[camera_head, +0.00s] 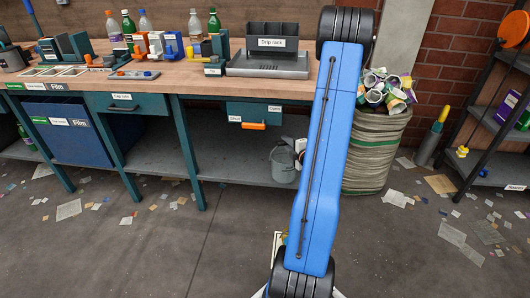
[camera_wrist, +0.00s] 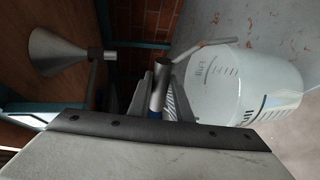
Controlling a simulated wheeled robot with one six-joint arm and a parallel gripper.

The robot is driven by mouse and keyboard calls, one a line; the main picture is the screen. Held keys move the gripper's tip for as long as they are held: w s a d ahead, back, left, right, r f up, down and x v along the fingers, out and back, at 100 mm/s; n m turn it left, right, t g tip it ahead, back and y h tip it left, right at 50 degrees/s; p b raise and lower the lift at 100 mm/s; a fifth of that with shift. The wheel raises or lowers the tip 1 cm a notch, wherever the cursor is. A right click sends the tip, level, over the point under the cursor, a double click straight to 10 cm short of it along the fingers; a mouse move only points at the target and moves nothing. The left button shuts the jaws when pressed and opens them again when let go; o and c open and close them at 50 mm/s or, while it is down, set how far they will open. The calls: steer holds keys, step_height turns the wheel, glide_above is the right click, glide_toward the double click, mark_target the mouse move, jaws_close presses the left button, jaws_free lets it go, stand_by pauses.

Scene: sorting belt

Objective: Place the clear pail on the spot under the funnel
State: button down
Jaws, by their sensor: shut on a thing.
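The clear pail (camera_wrist: 243,85) is a translucent whitish tub with dark scale marks, at the right of the wrist view. It appears sideways there, as the whole view looks turned. My gripper (camera_wrist: 162,88) is shut beside the pail's rim, where the pale handle (camera_wrist: 206,46) meets the jaws; the exact grip is partly hidden. A grey metal funnel (camera_wrist: 58,52) on a holder shows at the left of the wrist view, apart from the pail. The spot under it cannot be made out. In the head view my arm hides the gripper, and I cannot make out the clear pail.
A wooden workbench (camera_head: 180,75) with a drip rack (camera_head: 268,62) and bottles stands ahead. A grey bucket (camera_head: 282,163) sits on its lower shelf. A sack of cans (camera_head: 377,150) stands to the right. Scraps litter the floor (camera_head: 150,245), which is otherwise open in front.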

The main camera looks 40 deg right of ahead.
steer(key=x, duration=1.8)
steer(key=shift+w+f, duration=0.15)
steer(key=c, duration=1.6)
jaws_free()
steer(key=v, duration=1.2)
